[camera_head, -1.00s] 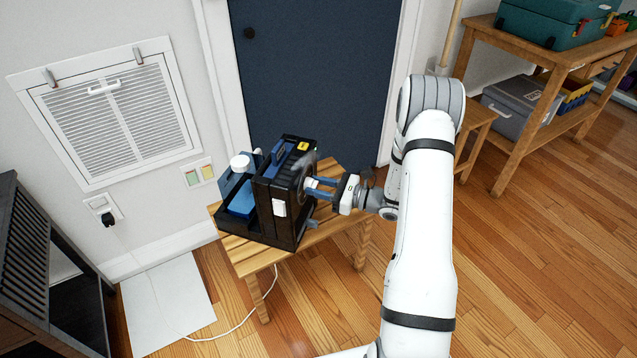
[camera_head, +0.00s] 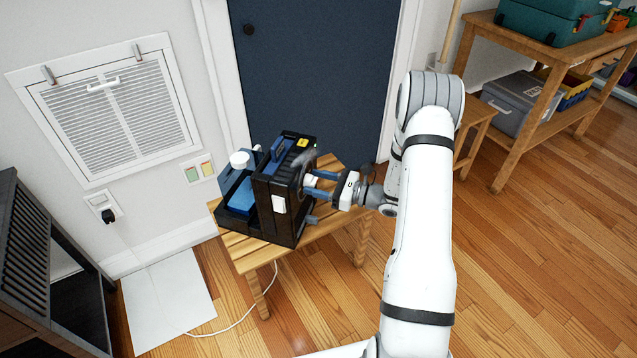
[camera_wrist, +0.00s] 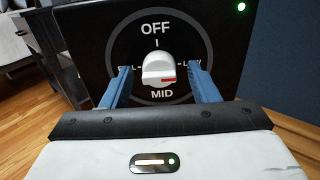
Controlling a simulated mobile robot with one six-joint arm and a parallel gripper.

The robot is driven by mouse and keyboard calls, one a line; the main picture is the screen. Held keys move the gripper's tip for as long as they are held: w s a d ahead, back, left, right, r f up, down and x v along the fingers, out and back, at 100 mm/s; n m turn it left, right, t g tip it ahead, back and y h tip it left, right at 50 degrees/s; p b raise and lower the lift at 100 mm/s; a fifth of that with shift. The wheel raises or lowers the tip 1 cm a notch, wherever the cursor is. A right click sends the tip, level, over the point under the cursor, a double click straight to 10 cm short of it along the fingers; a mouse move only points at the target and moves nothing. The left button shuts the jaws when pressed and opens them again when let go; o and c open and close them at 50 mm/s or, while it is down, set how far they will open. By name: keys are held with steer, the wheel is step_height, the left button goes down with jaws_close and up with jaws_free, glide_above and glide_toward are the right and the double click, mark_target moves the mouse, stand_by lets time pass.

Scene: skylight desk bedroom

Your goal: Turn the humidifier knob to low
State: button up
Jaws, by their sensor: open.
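The humidifier (camera_head: 275,205) is a black box on a small wooden stool. Its dark front panel carries a round dial with a white knob (camera_wrist: 158,68), seen close up in the wrist view. OFF is printed above the knob and MID below. The side labels are partly hidden by my fingers; the right one looks like LOW. My gripper (camera_wrist: 163,85) is open, with one blue finger on each side of the knob and visible gaps between. The gripper also shows in the head view (camera_head: 319,183).
The wooden stool (camera_head: 240,250) stands by a dark blue door (camera_head: 320,75). A white cord (camera_head: 235,325) runs from the wall outlet (camera_head: 104,208) across the floor. A dark cabinet (camera_head: 30,250) is at left. A green light (camera_wrist: 241,6) shows on the panel.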

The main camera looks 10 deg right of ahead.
steer(key=p+v, duration=0.1)
steer(key=v, duration=0.7)
steer(key=shift+a, duration=0.1)
steer(key=s+a+r+n+g+h+p, duration=0.25)
steer(key=s+a+r+n+g, duration=0.2)
steer(key=r, duration=0.25)
steer(key=s+a+r+n+g+h+p, duration=0.1)
steer(key=s+a+r+n+g+p, duration=0.3)
steer(key=r, duration=0.4)
steer(key=s+a+r+n+g+h+p, duration=0.1)
steer(key=s+a+r+n+g+p, duration=0.2)
steer(key=s+r+n, duration=0.3)
steer(key=s+d+r+n+t+h+p, duration=0.2)
steer(key=s+r+n+h+p, duration=0.2)
steer(key=r, duration=0.5)
steer(key=s+d+r+n+t+h+p, duration=0.2)
steer(key=s+r+n+h+p, duration=0.3)
steer(key=r, duration=0.5)
steer(key=shift+s+d+n+h+p, duration=0.35)
steer(key=shift+n+h, duration=0.1)
steer(key=shift+h, duration=0.4)
steer(key=shift+t, duration=0.25)
